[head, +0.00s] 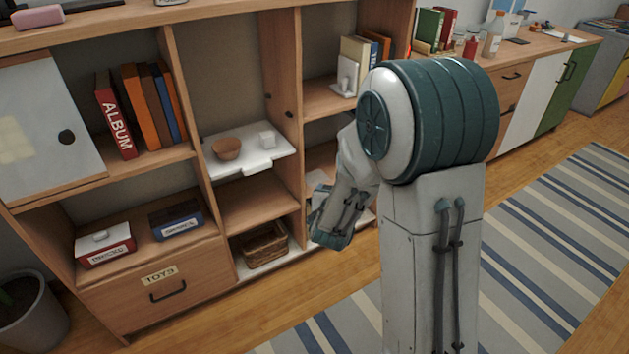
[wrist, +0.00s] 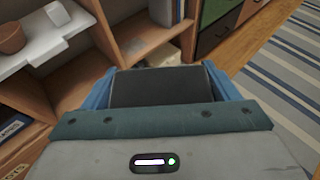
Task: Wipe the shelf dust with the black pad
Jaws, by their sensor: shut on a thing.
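My gripper (wrist: 165,80) is shut on the black pad (wrist: 158,90), which spans between its blue fingers in the wrist view. In the head view my gripper (head: 332,222) hangs in front of the right column of the wooden shelf unit (head: 290,60), tilted downward. The pad cannot be made out there, and my arm hides part of that column. In the wrist view the pad points toward the lower right compartments, and a pale patch or object (wrist: 155,53) shows just beyond it. I cannot tell whether the pad touches a shelf. No dust can be clearly made out.
A white shelf board (head: 265,165) holds a brown bowl (head: 226,149) and a small white block (head: 267,139). A wicker basket (head: 265,245) sits below. Books and a white bookend (head: 347,76) stand upper right. A striped rug (head: 560,230) covers open floor to the right.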

